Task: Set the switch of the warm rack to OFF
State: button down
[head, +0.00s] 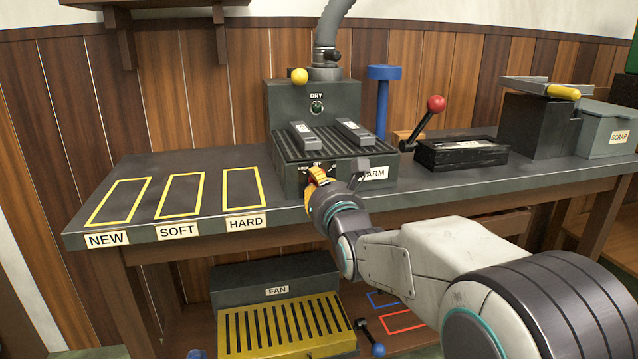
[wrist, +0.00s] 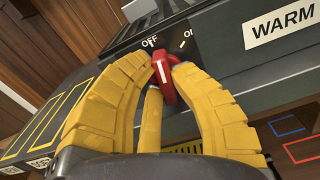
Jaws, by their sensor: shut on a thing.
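The warm rack (head: 290,180) is a dark box with a ridged top, standing on the bench and bearing a WARM label (wrist: 283,22). Its switch is a red knob (wrist: 165,80) with a white line, on the front face below the OFF and ON marks. In the wrist view the white line points up and slightly left, toward OFF. My gripper (head: 318,176) has its yellow fingers closed around the knob, one on each side; the fingers also show in the wrist view (wrist: 162,68). In the head view the gripper hides most of the knob.
Two small blocks (head: 303,136) lie on the rack's top. Yellow outlines marked NEW, SOFT and HARD (head: 243,188) lie empty at left. A red-balled lever (head: 436,104) and dark box (head: 460,152) stand at right. The FAN unit (head: 280,322) sits below the bench.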

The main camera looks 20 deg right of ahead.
jog(key=shift+n, duration=0.4)
jog(key=c, duration=1.1)
grip_release()
jog(key=shift+d, duration=0.1)
jog(key=s, duration=1.2)
